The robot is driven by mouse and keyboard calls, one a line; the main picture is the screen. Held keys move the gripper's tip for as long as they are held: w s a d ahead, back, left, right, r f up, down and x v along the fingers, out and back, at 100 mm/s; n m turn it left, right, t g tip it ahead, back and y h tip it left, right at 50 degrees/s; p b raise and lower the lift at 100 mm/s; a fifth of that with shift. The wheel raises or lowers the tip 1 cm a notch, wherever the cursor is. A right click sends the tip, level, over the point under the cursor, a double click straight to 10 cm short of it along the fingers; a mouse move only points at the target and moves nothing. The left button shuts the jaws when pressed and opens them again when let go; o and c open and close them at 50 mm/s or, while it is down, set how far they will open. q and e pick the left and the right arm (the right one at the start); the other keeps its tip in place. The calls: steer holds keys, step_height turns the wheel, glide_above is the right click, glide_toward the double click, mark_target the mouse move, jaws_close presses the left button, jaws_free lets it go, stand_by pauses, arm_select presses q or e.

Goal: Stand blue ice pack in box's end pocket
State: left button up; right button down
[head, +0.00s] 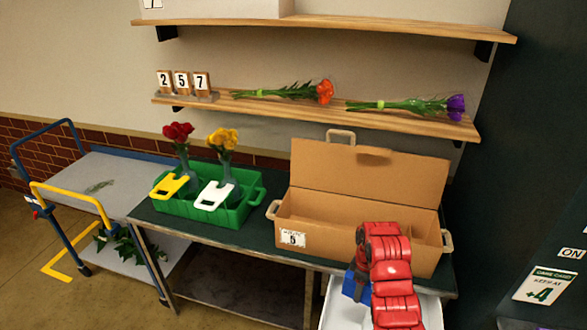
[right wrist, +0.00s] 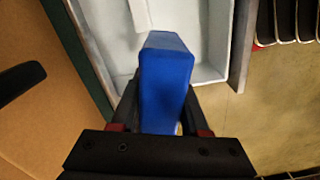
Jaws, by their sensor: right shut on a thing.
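The blue ice pack (right wrist: 165,85) is between the fingers of my right gripper (right wrist: 161,112), which is shut on it. In the head view a part of the ice pack (head: 350,284) shows left of my red right arm, in front of the box and above the white drawer. The open cardboard box (head: 330,222) stands on the dark green table with its lid raised at the back. A divider (head: 415,234) marks off a pocket at its right end. My arm hides part of the box's front. My left gripper is not in view.
A white open drawer (head: 432,308) lies below the table's front edge. A green crate (head: 236,214) with flower vases stands left of the box. A shelf (head: 225,103) with flowers runs above. A dark panel (head: 530,130) stands at the right.

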steer(key=w+d+r+m+b, duration=0.1)
steer(key=w+r+m, duration=0.2)
steer(key=r, duration=0.2)
steer(key=w+r+m+b, duration=0.2)
steer(key=w+r+m, duration=0.1)
steer(key=r, duration=0.2)
steer(key=s+a+r+m+b, duration=0.2)
steer(key=a+r+m, duration=0.1)
steer(key=r+m, duration=0.2)
steer(key=shift+a+r+m, duration=0.2)
steer(key=shift+r+m, duration=0.1)
steer(key=shift+r, duration=0.65)
steer(key=shift+r, duration=0.1)
